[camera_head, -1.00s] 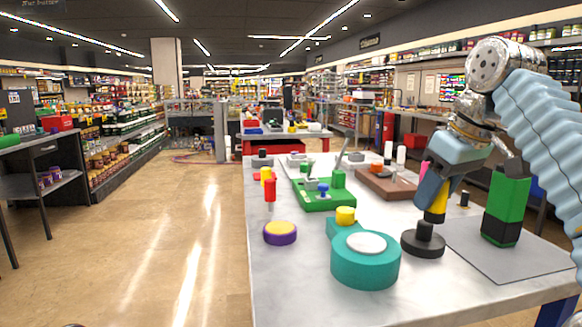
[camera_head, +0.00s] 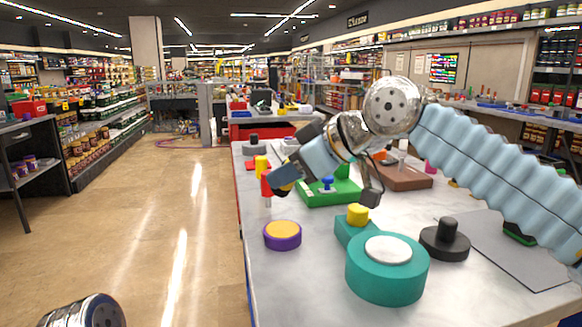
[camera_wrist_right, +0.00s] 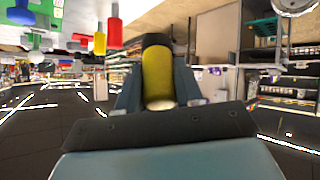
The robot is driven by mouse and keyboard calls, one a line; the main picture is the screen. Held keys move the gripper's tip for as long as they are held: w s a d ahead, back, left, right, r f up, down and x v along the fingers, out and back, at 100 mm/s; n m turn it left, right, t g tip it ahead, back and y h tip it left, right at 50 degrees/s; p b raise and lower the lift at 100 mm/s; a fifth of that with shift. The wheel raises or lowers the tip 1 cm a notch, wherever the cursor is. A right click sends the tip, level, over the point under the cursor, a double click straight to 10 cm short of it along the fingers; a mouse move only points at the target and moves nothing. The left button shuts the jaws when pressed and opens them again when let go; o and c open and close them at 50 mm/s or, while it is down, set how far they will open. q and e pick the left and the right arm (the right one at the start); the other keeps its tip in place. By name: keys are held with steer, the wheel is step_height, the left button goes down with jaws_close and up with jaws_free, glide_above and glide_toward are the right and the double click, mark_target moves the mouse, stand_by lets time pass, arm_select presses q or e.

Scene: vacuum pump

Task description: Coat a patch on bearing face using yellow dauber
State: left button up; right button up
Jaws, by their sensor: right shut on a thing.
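My right gripper (camera_head: 280,186) is above the table's left side, near the red and yellow pegs and behind the purple pot. In the right wrist view it is shut on the yellow dauber (camera_wrist_right: 158,75), a yellow cylinder with a black end. The dauber is mostly hidden behind the fingers in the head view. A teal round housing (camera_head: 386,274) with a white disc face (camera_head: 388,249) stands at the table's front; I take the disc to be the bearing face. A purple pot (camera_head: 282,240) with a yellow-orange top stands left of it. My left gripper is not visible.
A black round stand (camera_head: 444,241) with a post is right of the teal housing. A yellow-capped teal block (camera_head: 357,218) adjoins the housing. A green tray (camera_head: 322,195), a brown block (camera_head: 406,178) and a grey mat (camera_head: 492,255) lie behind and right. The front-left tabletop is clear.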

mark_target(287, 193)
steer(key=shift+d+f+b, duration=0.1)
steer(key=shift+f+b, duration=0.6)
steer(key=shift+f, duration=2.1)
steer(key=shift+f+b, duration=0.7)
steer(key=shift+f, duration=0.1)
stand_by(0.3)
step_height(287, 193, up, 3)
steer(key=shift+r+p, duration=0.1)
steer(key=shift+p, duration=1.1)
steer(key=shift+r, duration=2.15)
